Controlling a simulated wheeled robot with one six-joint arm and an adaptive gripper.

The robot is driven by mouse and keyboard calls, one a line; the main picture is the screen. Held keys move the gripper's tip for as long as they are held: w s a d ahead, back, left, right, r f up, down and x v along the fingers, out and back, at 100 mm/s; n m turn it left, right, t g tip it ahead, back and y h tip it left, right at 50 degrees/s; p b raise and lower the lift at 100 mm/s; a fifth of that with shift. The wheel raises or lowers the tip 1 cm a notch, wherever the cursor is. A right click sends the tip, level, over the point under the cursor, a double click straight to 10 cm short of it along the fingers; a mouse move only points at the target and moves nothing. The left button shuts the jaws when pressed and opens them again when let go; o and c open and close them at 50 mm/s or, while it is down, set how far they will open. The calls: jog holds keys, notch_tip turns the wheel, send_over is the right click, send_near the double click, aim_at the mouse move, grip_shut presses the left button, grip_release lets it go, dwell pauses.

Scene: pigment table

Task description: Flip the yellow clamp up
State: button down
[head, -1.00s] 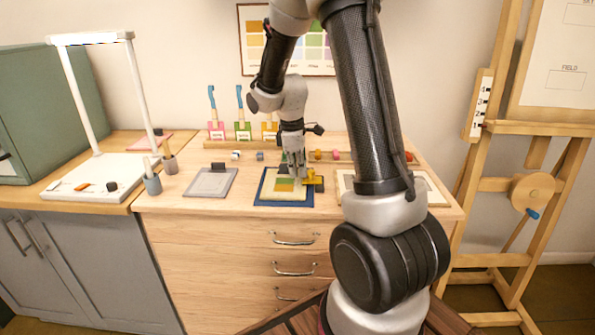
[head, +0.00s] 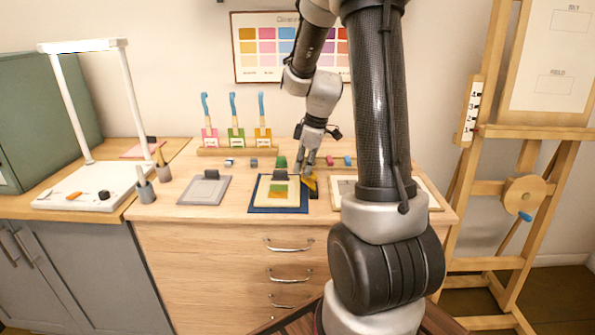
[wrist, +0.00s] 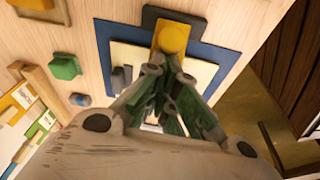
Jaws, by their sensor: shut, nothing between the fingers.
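The yellow clamp (head: 311,186) stands at the right edge of the blue board (head: 262,208), and it slants up toward my fingers. In the wrist view the yellow clamp (wrist: 174,37) has a rounded end on a dark base and lies right at my fingertips. My gripper (head: 305,170) is shut and empty, pointing down just above and beside the clamp. Its fingertips also show in the wrist view (wrist: 168,62). I cannot tell whether they touch the clamp. A cream plate (head: 262,190) with green and yellow patches lies on the board, partly hidden by my fingers in the wrist view.
A grey tablet (head: 205,190) lies left of the board, and a framed panel (head: 343,187) lies right, partly behind my arm. Brushes stand in a wooden rack (head: 236,151) behind. Small cups (head: 146,191) stand at the left. An easel (head: 530,130) stands right.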

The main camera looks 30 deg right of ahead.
jog(key=d+t+y, duration=0.1)
jog(key=s+d+t+y, duration=0.1)
jog(key=y, duration=0.1)
jog(key=shift+s+d+r, duration=0.1)
jog(key=shift+s+r, duration=0.05)
jog(key=shift+r, duration=0.15)
jog(key=t+y, duration=0.1)
jog(key=s+d+y, duration=0.1)
jog(key=shift+d+t+y, duration=0.25)
jog(key=shift+t+y, duration=0.05)
jog(key=shift+t, duration=0.1)
jog(key=shift+s, duration=0.15)
